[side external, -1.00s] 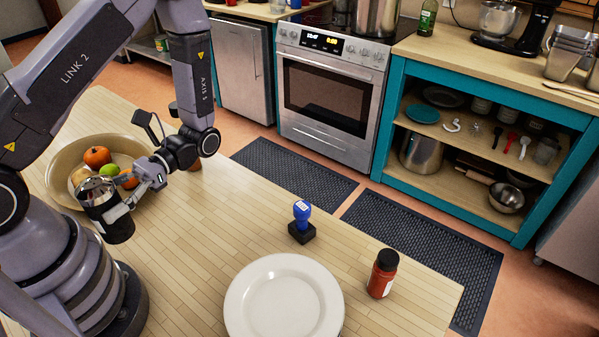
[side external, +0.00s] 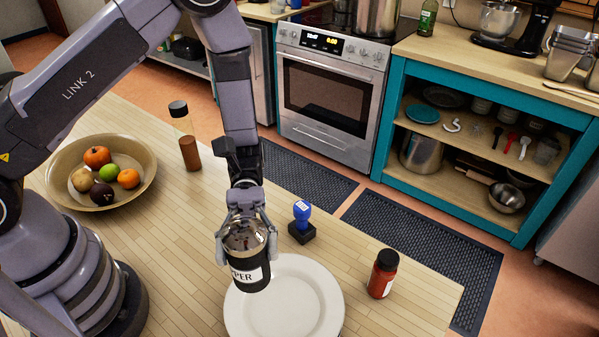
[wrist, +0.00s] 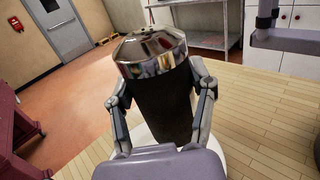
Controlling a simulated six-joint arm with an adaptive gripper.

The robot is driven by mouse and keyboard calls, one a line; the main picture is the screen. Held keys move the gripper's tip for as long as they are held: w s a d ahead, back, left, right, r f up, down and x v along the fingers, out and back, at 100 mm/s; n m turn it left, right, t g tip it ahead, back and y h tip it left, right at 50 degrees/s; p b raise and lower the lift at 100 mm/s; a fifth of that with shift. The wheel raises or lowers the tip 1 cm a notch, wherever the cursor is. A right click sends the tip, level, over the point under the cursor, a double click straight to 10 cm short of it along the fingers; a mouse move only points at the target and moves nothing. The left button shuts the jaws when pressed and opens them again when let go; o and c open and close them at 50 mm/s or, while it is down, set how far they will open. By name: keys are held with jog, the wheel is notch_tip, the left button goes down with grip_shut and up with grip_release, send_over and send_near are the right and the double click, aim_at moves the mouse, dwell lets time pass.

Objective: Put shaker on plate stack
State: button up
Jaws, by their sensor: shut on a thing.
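The shaker (side external: 248,272) is black with a shiny metal top and a white label ending in "PER". My gripper (side external: 246,246) is shut on it, one finger on each side. The shaker is held roughly upright over the left part of the white plate stack (side external: 318,310); I cannot tell how much gap lies beneath it. In the wrist view the shaker (wrist: 152,95) stands between my fingers, its metal top towards the camera. It hides part of the plates, and only a bit of white rim shows below.
A blue-handled stamp (side external: 302,222) stands just behind the plates. A red-brown spice bottle (side external: 382,275) stands to their right. A tall bottle with a dark cap (side external: 188,145) and a fruit bowl (side external: 62,198) are at the left. The wooden table between bowl and plates is mostly clear.

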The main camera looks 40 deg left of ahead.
jog(key=shift+w+d+f, duration=0.45)
jog(key=shift+d+f, duration=0.1)
jog(key=shift+f, duration=0.85)
jog(key=shift+w+d+f, duration=0.45)
jog(key=shift+d+f, duration=0.1)
jog(key=shift+f, duration=0.85)
jog(key=shift+w+d+f, duration=0.45)
jog(key=shift+d+f, duration=0.1)
jog(key=shift+f, duration=0.85)
jog(key=shift+f, duration=0.1)
jog(key=o, duration=1.2)
